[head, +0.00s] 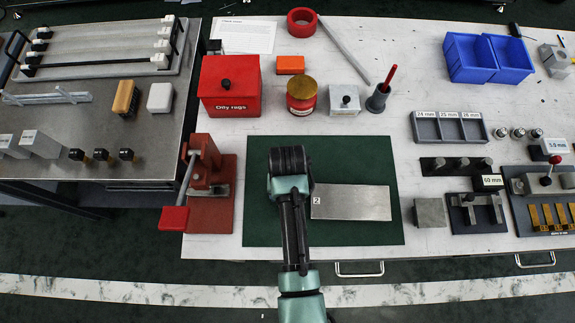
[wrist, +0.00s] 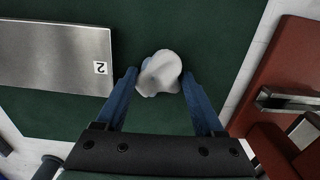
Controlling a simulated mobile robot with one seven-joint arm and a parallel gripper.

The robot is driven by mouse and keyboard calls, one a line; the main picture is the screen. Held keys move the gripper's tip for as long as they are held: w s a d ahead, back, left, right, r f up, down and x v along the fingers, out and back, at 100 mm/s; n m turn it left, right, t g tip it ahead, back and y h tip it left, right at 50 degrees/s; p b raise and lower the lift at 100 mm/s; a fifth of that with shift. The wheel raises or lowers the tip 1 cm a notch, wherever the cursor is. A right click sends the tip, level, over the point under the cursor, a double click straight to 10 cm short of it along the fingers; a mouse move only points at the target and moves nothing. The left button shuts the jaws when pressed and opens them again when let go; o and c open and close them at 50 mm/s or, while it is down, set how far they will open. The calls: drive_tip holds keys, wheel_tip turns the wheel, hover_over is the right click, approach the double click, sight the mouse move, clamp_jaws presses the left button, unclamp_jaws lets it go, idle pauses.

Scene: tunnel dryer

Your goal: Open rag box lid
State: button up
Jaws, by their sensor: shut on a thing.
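The rag box (head: 230,106) is red, is marked "Oily rags" and stands at the back left of the white bench. Its flat red lid (head: 205,76) with a black knob (head: 225,85) looks shut. My gripper (wrist: 160,80) is over the green mat, in front and to the right of the box, and apart from it. In the wrist view its two blue fingers are shut on a crumpled whitish wad (wrist: 160,72), which looks like a rag. In the head view my arm hides the fingertips and the wad.
A metal plate (head: 350,203) marked 2 lies on the green mat (head: 340,150), beside my gripper. An orange block (head: 290,65), a yellow-lidded red jar (head: 301,95) and a grey knobbed box (head: 344,99) stand right of the rag box.

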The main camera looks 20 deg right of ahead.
drive_tip(key=o, duration=0.8)
drive_tip(key=shift+f, duration=0.15)
drive_tip(key=shift+c, duration=0.2)
drive_tip(key=o, duration=0.4)
